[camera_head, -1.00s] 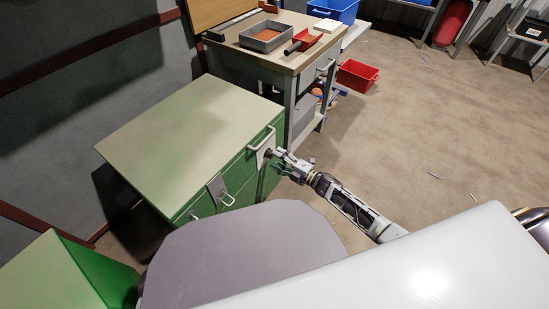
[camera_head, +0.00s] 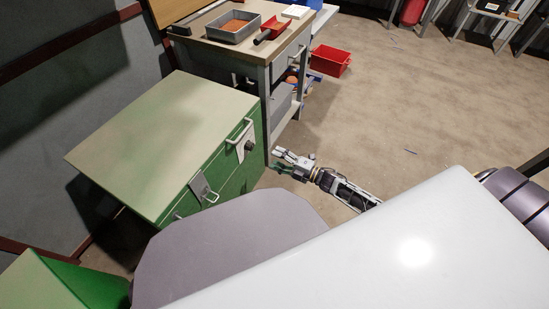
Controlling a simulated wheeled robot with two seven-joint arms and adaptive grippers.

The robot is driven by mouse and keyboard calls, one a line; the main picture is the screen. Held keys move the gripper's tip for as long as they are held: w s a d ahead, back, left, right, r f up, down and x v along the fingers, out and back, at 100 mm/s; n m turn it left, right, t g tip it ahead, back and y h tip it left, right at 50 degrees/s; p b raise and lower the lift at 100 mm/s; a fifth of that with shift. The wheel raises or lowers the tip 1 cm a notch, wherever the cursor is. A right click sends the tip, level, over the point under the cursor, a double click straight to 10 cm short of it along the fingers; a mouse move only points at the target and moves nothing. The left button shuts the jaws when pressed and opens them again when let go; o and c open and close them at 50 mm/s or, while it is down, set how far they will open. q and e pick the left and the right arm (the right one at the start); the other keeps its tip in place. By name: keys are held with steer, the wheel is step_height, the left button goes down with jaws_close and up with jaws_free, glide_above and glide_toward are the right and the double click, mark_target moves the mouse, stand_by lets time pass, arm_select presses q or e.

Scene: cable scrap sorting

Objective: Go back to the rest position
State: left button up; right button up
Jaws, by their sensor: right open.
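My right gripper (camera_head: 285,162) is in the head view, at the end of my right arm, which comes in from the lower right. Its fingers are spread and nothing shows between them. It is just right of the green cabinet (camera_head: 160,140), apart from the handle (camera_head: 241,131) and the dark knob on the cabinet's front. The cabinet's front looks shut. My left gripper is not in the view.
A workbench (camera_head: 240,48) with a grey tray (camera_head: 233,27) and a red scoop (camera_head: 274,27) stands behind the cabinet. A red bin (camera_head: 330,60) sits on the floor beside it. Another green cabinet (camera_head: 40,285) is at lower left. The floor to the right (camera_head: 430,110) is mostly clear.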

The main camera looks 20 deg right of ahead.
stand_by(0.8)
arm_select(q)
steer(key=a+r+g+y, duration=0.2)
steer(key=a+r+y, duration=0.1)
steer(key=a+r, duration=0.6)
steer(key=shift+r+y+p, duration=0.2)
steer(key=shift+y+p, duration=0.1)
steer(key=shift+p, duration=0.1)
arm_select(e)
steer(key=s+a+r+m+g+h, duration=0.1)
steer(key=s+r+m+g+h, duration=0.3)
steer(key=s+m, duration=0.6)
steer(key=s+a+r+m+g+h, duration=0.1)
steer(key=s+r+m+g+h, duration=0.3)
steer(key=s+m, duration=0.6)
steer(key=g+h, duration=0.2)
steer(key=shift+s+a+r+m+g+h, duration=0.15)
steer(key=shift+s+a+m+g+h, duration=0.1)
steer(key=shift+m+g+h, duration=0.15)
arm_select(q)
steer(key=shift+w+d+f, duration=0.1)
